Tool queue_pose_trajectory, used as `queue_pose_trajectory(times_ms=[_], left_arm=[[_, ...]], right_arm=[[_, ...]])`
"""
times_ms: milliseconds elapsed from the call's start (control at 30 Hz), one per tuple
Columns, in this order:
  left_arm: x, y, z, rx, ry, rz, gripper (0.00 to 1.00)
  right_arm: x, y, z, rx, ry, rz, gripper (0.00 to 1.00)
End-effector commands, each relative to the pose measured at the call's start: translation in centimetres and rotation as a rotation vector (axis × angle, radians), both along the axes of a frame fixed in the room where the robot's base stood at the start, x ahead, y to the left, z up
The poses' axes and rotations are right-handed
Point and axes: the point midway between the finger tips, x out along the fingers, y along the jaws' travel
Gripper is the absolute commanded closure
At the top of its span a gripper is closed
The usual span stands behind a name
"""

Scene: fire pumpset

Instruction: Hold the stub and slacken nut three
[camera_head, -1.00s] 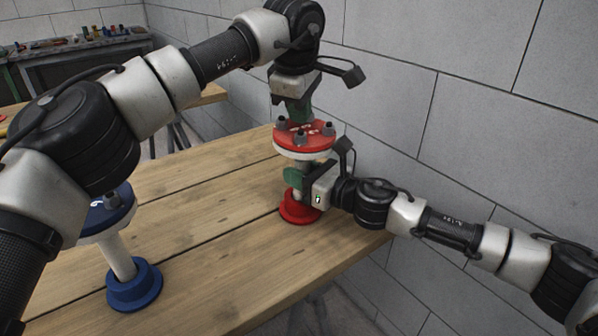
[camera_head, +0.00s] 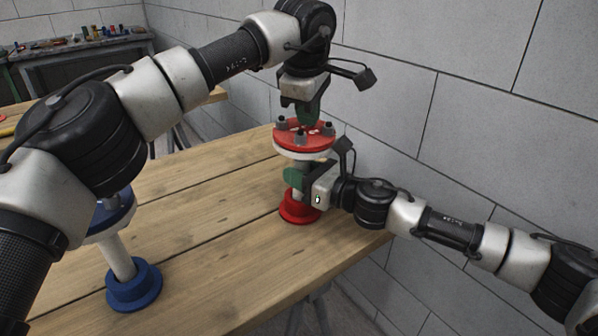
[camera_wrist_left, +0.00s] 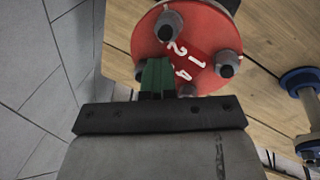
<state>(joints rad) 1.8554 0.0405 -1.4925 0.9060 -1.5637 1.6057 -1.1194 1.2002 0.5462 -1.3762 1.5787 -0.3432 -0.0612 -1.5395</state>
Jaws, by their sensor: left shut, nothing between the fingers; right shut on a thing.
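The red stub stands upright on the bench, with a red top flange (camera_head: 304,138), a white ring under it and a red foot (camera_head: 297,209). The flange carries several dark nuts, one at its front (camera_head: 299,139). The left wrist view shows the flange (camera_wrist_left: 198,48) with white marks 1, 2 and 4; I cannot read a 3. My left gripper (camera_head: 308,115), with green fingers (camera_wrist_left: 157,75), is shut and empty over the flange, beside a nut (camera_wrist_left: 140,72); contact is unclear. My right gripper (camera_head: 294,180) is shut on the stub's stem below the flange, partly hiding it.
A blue stub (camera_head: 134,285) stands at the bench's front left, partly behind my left arm. The grey block wall (camera_head: 420,100) is close behind and right. The wooden bench top (camera_head: 215,220) between the stubs is clear. A cluttered side table (camera_head: 85,45) is far left.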

Motion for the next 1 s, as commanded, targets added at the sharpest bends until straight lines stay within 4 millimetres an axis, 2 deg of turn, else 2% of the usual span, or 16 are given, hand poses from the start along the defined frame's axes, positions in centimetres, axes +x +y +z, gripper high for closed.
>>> queue_pose_trajectory(times_ms=[33, 667, 1000], left_arm=[[-0.1, -0.3, 0.0, -0.004, -0.001, -0.005, 1.00], [-0.9, -0.2, 0.2, -0.003, -0.002, -0.004, 1.00], [-0.9, -0.3, 4.0, -0.002, -0.003, -0.002, 1.00]], right_arm=[[-0.1, 0.1, -0.5, -0.009, -0.001, 0.004, 1.00], [-0.1, 0.1, -0.5, -0.008, 0.001, 0.004, 1.00], [-0.1, 0.0, -0.5, -0.006, 0.003, 0.002, 1.00]])
